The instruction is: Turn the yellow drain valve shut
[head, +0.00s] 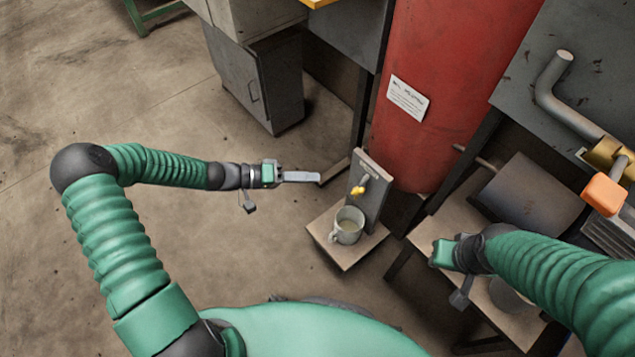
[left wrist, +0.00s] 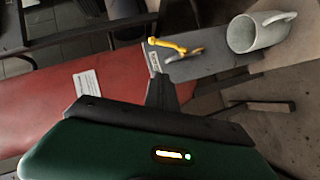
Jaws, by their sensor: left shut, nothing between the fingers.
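The yellow drain valve (head: 358,190) is a small handle on a grey upright plate (head: 374,171). It also shows in the left wrist view (left wrist: 178,46), beside a grey spout. A pale mug (head: 347,226) stands below the valve on a small board; it shows in the left wrist view (left wrist: 258,33) too. My left gripper (head: 318,177) is shut and empty, to the left of the plate and apart from the valve. My right gripper (head: 443,253) is to the right of the mug, over a bench; its fingers cannot be made out.
A red tank (head: 435,80) with a white label stands behind the plate. A grey cabinet (head: 258,85) is at the back left. At the right are a grey pipe (head: 550,85) and an orange handle (head: 604,195). The floor at the left is clear.

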